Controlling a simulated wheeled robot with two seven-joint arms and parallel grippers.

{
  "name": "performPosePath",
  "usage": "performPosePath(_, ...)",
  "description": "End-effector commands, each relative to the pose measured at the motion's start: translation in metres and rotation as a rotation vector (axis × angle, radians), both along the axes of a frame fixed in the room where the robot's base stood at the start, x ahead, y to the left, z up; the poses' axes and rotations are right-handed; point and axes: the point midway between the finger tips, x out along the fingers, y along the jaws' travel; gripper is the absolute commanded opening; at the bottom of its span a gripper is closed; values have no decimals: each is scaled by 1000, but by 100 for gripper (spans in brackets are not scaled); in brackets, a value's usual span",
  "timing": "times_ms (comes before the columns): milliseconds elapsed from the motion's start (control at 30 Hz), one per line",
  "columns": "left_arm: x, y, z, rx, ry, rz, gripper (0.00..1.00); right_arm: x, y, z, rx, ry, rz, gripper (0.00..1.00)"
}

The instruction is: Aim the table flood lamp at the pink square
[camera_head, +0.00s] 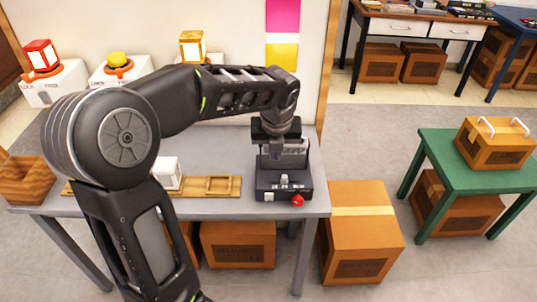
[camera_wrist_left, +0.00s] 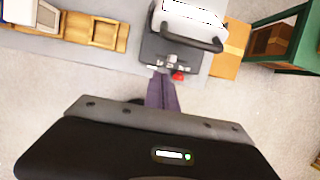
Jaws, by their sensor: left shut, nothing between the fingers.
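The table flood lamp's dark base (camera_head: 268,187) stands at the right end of the grey table, with a red knob on its front. In the left wrist view its bright white panel (camera_wrist_left: 190,12) and black handle bar (camera_wrist_left: 190,38) show at the top. My left arm hides much of the lamp's upper part in the head view. My left gripper (camera_head: 280,160) is at the lamp, in front of its upper part; its fingers (camera_wrist_left: 162,92) are shut and empty. I cannot tell whether they touch it. The pink square (camera_head: 283,15) is on the wall panel behind, above a yellow square. My right gripper is out of view.
A wooden tray (camera_head: 218,186) and white block (camera_head: 166,173) lie left of the lamp. A cardboard box (camera_head: 360,235) stands on the floor right of the table, before a green table (camera_head: 470,165).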

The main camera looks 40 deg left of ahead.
Motion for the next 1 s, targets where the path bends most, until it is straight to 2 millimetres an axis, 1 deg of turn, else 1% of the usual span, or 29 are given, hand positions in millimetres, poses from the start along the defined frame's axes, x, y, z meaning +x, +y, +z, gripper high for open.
performPosePath(33,0,-1,11,0,-5,-2,0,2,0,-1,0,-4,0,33)
performPosePath(200,-4,-4,47,-1,-2,-2,0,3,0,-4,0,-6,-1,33)
performPosePath(300,-7,-5,63,0,-2,-2,0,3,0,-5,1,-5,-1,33)
performPosePath(400,-8,-6,74,0,1,-2,0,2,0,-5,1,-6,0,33)
performPosePath(533,-9,-7,80,-1,2,-2,0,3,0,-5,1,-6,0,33)
performPosePath(833,-9,-6,80,-1,3,-2,0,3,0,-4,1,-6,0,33)
performPosePath(1000,-12,1,85,-1,8,16,0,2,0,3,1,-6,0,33)
